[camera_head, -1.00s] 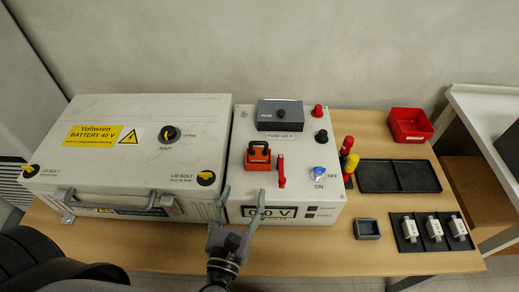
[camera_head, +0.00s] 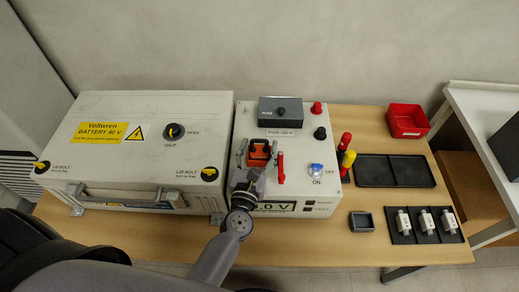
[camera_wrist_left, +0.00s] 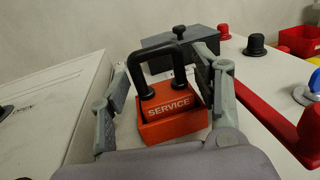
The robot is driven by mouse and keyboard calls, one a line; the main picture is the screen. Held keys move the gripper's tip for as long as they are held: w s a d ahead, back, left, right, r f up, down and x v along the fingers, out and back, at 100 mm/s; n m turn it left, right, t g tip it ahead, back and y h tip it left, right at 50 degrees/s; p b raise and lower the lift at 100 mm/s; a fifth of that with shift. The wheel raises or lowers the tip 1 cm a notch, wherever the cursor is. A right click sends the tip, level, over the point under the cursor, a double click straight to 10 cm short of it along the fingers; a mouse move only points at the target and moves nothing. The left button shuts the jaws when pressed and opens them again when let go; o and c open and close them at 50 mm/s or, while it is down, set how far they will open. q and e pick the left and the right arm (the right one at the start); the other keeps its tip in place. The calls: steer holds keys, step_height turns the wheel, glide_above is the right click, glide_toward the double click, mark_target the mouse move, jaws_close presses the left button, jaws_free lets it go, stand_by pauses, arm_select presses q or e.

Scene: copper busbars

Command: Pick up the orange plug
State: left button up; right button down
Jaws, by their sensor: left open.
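The orange plug (camera_head: 259,153) sits on top of the white control box (camera_head: 301,150). In the left wrist view the orange plug (camera_wrist_left: 171,112) is marked SERVICE and has a black loop handle (camera_wrist_left: 156,62) standing up from it. My left gripper (camera_head: 258,150) is open, with one finger on each side of the plug. In the left wrist view the left gripper's fingers (camera_wrist_left: 158,90) stand apart at the plug's left and right. I cannot tell if either finger touches it. My right gripper is not in view.
A red lever (camera_head: 281,167) stands just right of the plug, and a grey fuse box (camera_head: 281,111) is behind it. The white battery box (camera_head: 140,140) is to the left. Black and red knobs and a blue switch (camera_head: 316,169) are on the right.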

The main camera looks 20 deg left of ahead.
arm_select(q)
steer(key=shift+c, duration=0.5)
steer(key=c, duration=1.1)
steer(key=shift+r, duration=0.15)
